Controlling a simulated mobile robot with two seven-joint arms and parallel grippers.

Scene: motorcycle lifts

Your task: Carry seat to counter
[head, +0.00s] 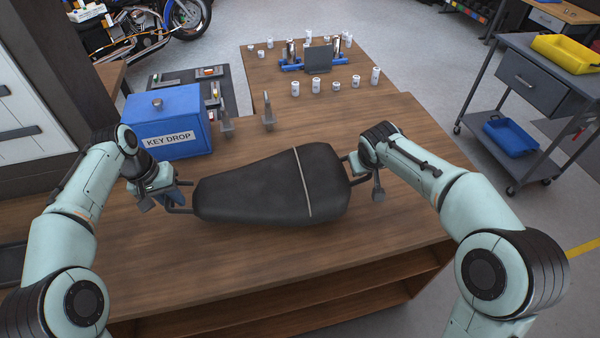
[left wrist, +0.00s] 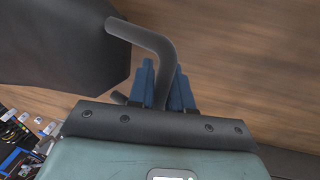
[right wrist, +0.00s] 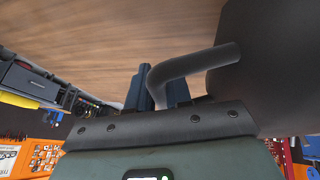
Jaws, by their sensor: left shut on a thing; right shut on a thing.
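The black motorcycle seat (head: 260,188) is over the wooden counter (head: 130,262), with a light strap across it and a bent bar handle at each end. My left gripper (head: 172,196) is shut on the seat's left bar; the left wrist view shows the bar (left wrist: 150,45) between its blue fingers (left wrist: 165,85). My right gripper (head: 358,168) is shut on the right bar, and the right wrist view shows that bar (right wrist: 195,65) between the fingers (right wrist: 160,90). I cannot tell for sure whether the seat touches the counter.
A blue key drop box (head: 165,128) stands behind my left gripper. Two grey upright brackets (head: 268,110) stand behind the seat. Several white containers (head: 316,85) and a blue stand (head: 292,66) are farther back. A grey cart (head: 525,80) is at right. The counter's front is clear.

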